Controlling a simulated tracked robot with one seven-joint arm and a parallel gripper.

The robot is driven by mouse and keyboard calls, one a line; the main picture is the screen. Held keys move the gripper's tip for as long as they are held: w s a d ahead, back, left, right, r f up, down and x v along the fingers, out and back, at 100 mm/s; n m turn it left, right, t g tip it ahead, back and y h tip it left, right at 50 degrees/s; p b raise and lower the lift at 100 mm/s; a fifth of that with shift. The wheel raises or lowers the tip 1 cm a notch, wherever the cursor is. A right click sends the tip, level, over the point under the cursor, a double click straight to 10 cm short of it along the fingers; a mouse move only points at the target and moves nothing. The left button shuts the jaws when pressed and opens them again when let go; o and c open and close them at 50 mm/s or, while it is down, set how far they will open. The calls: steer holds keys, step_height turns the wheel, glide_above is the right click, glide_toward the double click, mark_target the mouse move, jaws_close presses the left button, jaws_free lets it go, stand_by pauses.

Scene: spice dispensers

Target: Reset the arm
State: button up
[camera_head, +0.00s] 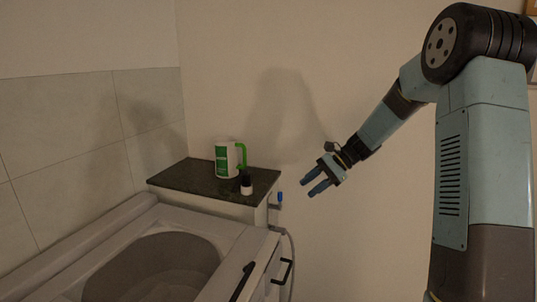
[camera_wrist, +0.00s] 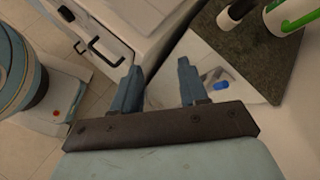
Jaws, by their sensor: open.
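My gripper (camera_head: 316,183) is open and empty. In the head view it hangs in the air to the right of the small cabinet, at the end of my outstretched arm, with its fingers pointing down and left. In the wrist view the two blue-grey fingers of my gripper (camera_wrist: 160,88) stand apart with nothing between them.
A white and green jug (camera_head: 227,160) and a small dark bottle with a white lower part (camera_head: 246,188) stand on the dark cabinet top (camera_head: 190,180). A blue-tipped valve (camera_head: 279,197) is on its side. A tub (camera_head: 225,238) is at left.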

steer(key=s+d+r+n+t+h, duration=0.2)
steer(key=s+d+r+n+h, duration=0.1)
steer(key=s, duration=0.8)
steer(key=s+d+r+n+t+h, duration=0.2)
steer(key=s+d+r+n+h, duration=0.1)
steer(key=s, duration=0.8)
steer(key=s+d+r+n+t+h, duration=0.2)
steer(key=s+r, duration=0.5)
steer(key=s, duration=0.5)
steer(key=d+n+h, duration=0.1)
steer(key=n+h, duration=0.1)
steer(key=n, duration=0.1)
steer(key=shift+d+t, duration=0.3)
steer(key=shift+t, duration=0.1)
steer(key=shift+r, duration=0.1)
